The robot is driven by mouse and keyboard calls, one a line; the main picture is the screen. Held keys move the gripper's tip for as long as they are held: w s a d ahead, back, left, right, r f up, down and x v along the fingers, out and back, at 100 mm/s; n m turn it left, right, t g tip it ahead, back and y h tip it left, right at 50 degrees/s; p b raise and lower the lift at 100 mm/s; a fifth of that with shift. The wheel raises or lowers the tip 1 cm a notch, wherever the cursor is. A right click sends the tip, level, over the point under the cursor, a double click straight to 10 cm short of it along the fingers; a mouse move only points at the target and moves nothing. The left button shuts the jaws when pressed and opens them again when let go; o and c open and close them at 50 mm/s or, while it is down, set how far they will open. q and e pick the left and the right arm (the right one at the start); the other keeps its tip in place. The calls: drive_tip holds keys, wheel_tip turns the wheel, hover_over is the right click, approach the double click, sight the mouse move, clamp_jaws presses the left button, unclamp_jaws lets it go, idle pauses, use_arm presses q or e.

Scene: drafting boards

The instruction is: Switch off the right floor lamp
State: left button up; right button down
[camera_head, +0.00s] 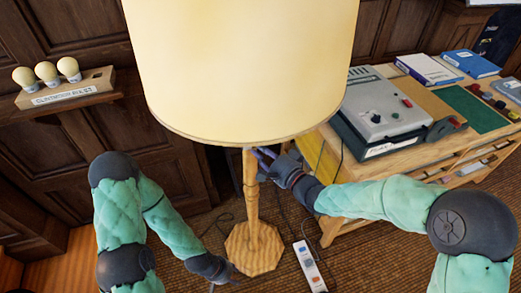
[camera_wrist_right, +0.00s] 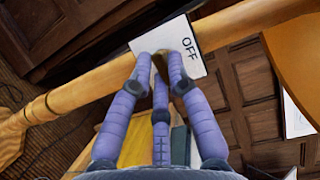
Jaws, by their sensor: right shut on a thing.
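A floor lamp with a large cream shade (camera_head: 240,65), a turned wooden pole (camera_head: 251,190) and a faceted wooden base (camera_head: 253,248) stands in the middle of the head view. Its shade looks bright. My right gripper (camera_head: 264,166) is at the pole just below the shade. In the right wrist view its purple fingers (camera_wrist_right: 162,62) are closed around a small brass-coloured piece, mostly hidden, in front of a white card (camera_wrist_right: 192,44) reading OFF beside the pole. My left gripper (camera_head: 218,272) hangs low, left of the base; its fingers are too unclear to judge.
A wooden desk (camera_head: 330,185) with a grey machine (camera_head: 376,108), books and small tools stands right of the lamp. A power strip (camera_head: 309,266) and cables lie on the carpet. A shelf at left holds a wooden block (camera_head: 66,91) with three bulbs.

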drive_tip(key=shift+s+a+r+n+g+h+p, duration=0.15)
drive_tip(key=shift+n+h+p, duration=1.2)
drive_tip(key=shift+n, duration=0.75)
drive_tip(key=shift+w+r+n+g+h+p, duration=0.1)
drive_tip(key=shift+r+n+h+p, duration=0.1)
drive_tip(key=shift+n+h+p, duration=1.3)
drive_tip(key=shift+s+a+r+n+g+h+p, duration=0.15)
drive_tip(key=shift+n+h+p, duration=0.6)
drive_tip(key=shift+n+p, duration=1.45)
drive_tip(key=shift+w+d+n+b, duration=0.1)
drive_tip(key=shift+n+b, duration=0.45)
drive_tip(key=shift+n, duration=0.05)
